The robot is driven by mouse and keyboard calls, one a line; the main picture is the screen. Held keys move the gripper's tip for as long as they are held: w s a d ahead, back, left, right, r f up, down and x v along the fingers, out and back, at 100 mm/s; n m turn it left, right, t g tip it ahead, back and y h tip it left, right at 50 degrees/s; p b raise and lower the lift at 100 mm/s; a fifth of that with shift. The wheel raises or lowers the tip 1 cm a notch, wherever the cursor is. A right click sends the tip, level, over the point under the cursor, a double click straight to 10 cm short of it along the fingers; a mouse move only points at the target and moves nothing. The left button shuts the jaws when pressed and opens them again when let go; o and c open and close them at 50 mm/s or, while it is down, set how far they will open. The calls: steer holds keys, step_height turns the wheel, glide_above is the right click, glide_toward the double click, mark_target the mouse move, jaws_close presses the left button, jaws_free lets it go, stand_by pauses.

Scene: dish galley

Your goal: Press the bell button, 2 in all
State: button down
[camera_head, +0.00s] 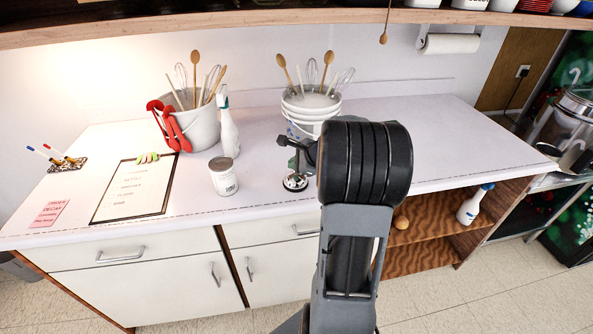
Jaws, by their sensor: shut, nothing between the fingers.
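A small silver bell (295,182) with a dark base stands on the white counter (262,198), a little in front of the bowls. My gripper (293,166) is at the bell's top, pointing down, with its fingers shut and empty. The fingertips overlap the bell's button in this view, so the button itself is hidden. I cannot tell whether the fingertips touch it or are just above it. My dark arm covers the counter right of the bell.
A white can (223,178) stands left of the bell, with a spray bottle (229,133) behind it. A white bucket (198,128) and clipboard (134,190) are farther left. The right counter is clear. A shelf edge (200,22) crosses above.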

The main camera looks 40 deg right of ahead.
steer(key=shift+f, duration=0.25)
steer(key=shift+r, duration=0.1)
stand_by(0.4)
steer(key=shift+r+p, duration=0.6)
steer(key=shift+r, duration=0.3)
steer(key=shift+r, duration=0.1)
step_height(320, 180, up, 5)
steer(key=p, duration=0.4)
stand_by(2.4)
step_height(320, 180, up, 4)
steer(key=p, duration=0.6)
steer(key=shift+p, duration=0.35)
